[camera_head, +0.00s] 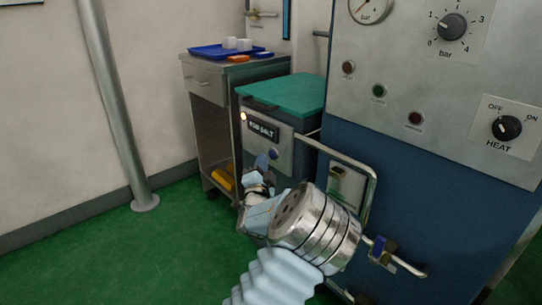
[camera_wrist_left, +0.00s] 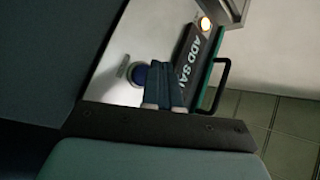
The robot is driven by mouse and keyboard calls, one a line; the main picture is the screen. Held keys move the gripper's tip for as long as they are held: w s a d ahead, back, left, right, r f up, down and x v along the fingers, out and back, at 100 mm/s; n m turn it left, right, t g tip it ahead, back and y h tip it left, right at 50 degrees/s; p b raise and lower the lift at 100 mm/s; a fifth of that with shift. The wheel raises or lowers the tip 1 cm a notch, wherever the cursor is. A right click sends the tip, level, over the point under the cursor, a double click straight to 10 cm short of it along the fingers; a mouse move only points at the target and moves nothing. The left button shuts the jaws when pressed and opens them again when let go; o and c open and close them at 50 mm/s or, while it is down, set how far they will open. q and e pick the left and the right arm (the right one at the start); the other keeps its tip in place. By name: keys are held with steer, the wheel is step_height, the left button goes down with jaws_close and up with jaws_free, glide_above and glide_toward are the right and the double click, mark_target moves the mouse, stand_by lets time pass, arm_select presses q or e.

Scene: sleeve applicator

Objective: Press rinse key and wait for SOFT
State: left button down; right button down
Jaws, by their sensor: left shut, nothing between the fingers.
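The softener cabinet is the grey box with a teal lid (camera_head: 285,93). On its front panel is a dark display (camera_head: 263,131) reading ADD SALT; in the left wrist view the display (camera_wrist_left: 190,58) is partly covered by my fingers. A lamp (camera_head: 243,117) at its left end glows orange-white. The rinse key, a round blue button (camera_head: 273,153), sits below the display; it also shows in the left wrist view (camera_wrist_left: 139,74). My left gripper (camera_head: 262,161) is shut and empty, its tips close beside the key; I cannot tell whether they touch. My right gripper is not in view.
A metal handrail (camera_head: 350,163) and the blue machine with dials (camera_head: 453,27) stand right of the cabinet. A side cart (camera_head: 205,85) carries a blue tray (camera_head: 205,52) with white cubes. A pole (camera_head: 115,100) stands at left; the green floor (camera_head: 130,260) there is clear.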

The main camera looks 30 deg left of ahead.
arm_select(q)
steer(key=shift+w, duration=0.15)
stand_by(0.4)
steer(key=shift+w+d, duration=0.15)
steer(key=shift+w, duration=0.1)
steer(key=shift+w+d, duration=0.15)
steer(key=shift+w, duration=0.2)
stand_by(0.7)
stand_by(0.3)
steer(key=shift+s+a, duration=0.3)
steer(key=shift+s, duration=0.45)
steer(key=shift+s, duration=0.1)
steer(key=s, duration=0.1)
steer(key=s+a, duration=0.1)
steer(key=s, duration=0.1)
steer(key=s+a, duration=0.1)
steer(key=shift+s, duration=0.25)
stand_by(0.5)
